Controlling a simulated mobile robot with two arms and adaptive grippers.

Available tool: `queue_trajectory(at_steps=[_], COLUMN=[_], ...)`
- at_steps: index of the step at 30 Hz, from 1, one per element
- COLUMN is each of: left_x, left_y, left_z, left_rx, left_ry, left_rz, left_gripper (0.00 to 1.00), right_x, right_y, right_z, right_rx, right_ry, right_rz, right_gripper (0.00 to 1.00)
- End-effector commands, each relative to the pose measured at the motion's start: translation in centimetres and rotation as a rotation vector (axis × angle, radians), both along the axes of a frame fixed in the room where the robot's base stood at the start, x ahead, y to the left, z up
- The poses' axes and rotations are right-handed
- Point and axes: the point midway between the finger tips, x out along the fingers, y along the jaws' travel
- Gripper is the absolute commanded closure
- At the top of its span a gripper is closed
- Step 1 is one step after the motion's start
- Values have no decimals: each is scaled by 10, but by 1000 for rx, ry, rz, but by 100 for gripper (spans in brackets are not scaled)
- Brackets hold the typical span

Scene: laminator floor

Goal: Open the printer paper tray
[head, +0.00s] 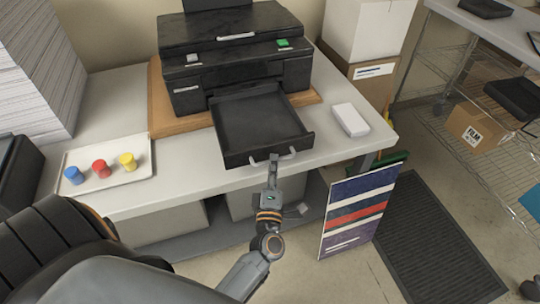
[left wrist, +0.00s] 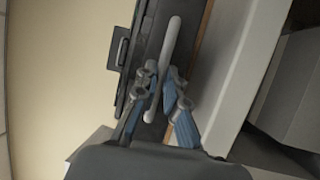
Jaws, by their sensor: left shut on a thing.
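The black printer (head: 232,62) stands on a wooden board on the white table. Its paper tray (head: 258,125) is pulled out toward me and looks empty, with a light grey bar handle on its front. My left gripper (head: 273,165) is at the tray's front and is shut on the handle. In the left wrist view the handle (left wrist: 172,40) runs between the two fingers of the gripper (left wrist: 160,92), near one end of the bar. My right gripper is not in view.
A white tray (head: 133,176) with blue, red and yellow pieces lies left on the table (head: 340,150). A white block (head: 350,119) lies right of the paper tray. A striped panel (head: 357,213) leans below the table edge, beside a dark floor mat (head: 432,245).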

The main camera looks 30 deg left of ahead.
Motion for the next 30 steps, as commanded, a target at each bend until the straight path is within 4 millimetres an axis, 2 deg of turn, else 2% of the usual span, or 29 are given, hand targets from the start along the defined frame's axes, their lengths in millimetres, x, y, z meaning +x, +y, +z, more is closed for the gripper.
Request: queue_trajectory(at_steps=[4,10,12,14,24,30], left_x=[-1,-1,-1,-1,-2,-25], left_y=[-1,-1,-1,-1,-2,-13], left_z=[0,0,0,0,0,-5], left_rx=[1,1,1,1,1,0], left_ry=[-1,0,0,-1,0,4], left_rz=[2,2,2,1,0,1], left_gripper=[100,100,80,68,66,66], right_x=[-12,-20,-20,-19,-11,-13], right_y=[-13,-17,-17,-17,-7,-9], right_z=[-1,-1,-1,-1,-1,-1], right_rx=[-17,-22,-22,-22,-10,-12], right_ry=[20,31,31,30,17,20], right_rz=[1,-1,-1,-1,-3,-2], right_gripper=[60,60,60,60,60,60])
